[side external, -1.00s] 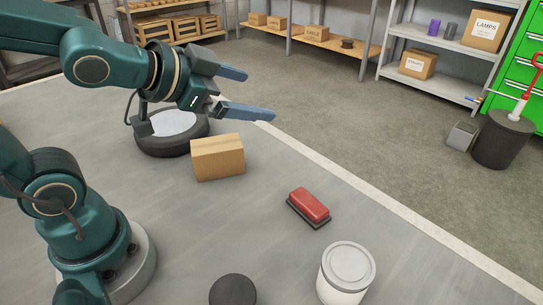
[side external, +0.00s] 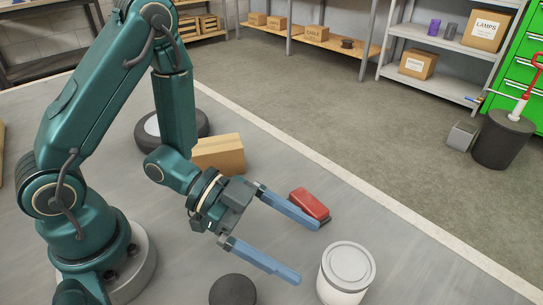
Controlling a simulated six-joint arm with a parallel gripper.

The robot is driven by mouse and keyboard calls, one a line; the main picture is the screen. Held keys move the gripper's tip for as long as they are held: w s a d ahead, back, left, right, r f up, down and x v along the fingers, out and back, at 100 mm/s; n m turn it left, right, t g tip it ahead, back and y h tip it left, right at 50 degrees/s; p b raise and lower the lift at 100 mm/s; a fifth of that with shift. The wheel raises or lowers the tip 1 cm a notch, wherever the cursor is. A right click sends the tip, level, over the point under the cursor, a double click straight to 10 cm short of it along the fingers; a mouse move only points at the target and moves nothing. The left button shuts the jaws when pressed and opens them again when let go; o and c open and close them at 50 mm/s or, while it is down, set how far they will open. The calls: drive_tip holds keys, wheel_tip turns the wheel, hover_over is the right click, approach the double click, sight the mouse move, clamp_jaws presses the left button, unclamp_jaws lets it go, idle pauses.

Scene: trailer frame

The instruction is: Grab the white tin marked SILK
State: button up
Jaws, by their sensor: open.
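A white tin (side external: 346,272) with a grey lid stands upright at the lower right of the bench; no SILK marking can be read from this side. My gripper (side external: 309,253) is open and empty, its two blue fingers spread and pointing right and down in the picture, toward the tin. The fingertips appear a short way left of the tin, apart from it. In the picture the upper finger passes just in front of a red block with a dark base.
The red block (side external: 309,203) is beside the upper finger. A cardboard box (side external: 220,154) and a black tyre-like ring (side external: 193,123) are partly behind my arm. A dark round object (side external: 232,290) lies left of the tin. The bench's pale edge (side external: 400,223) runs beyond them.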

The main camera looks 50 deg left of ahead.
sight(364, 281)
drive_tip(key=x, duration=1.2)
drive_tip(key=shift+w+f, duration=0.1)
drive_tip(key=shift+a, duration=0.1)
drive_tip(key=c, duration=1.3)
drive_tip(key=shift+c, duration=0.7)
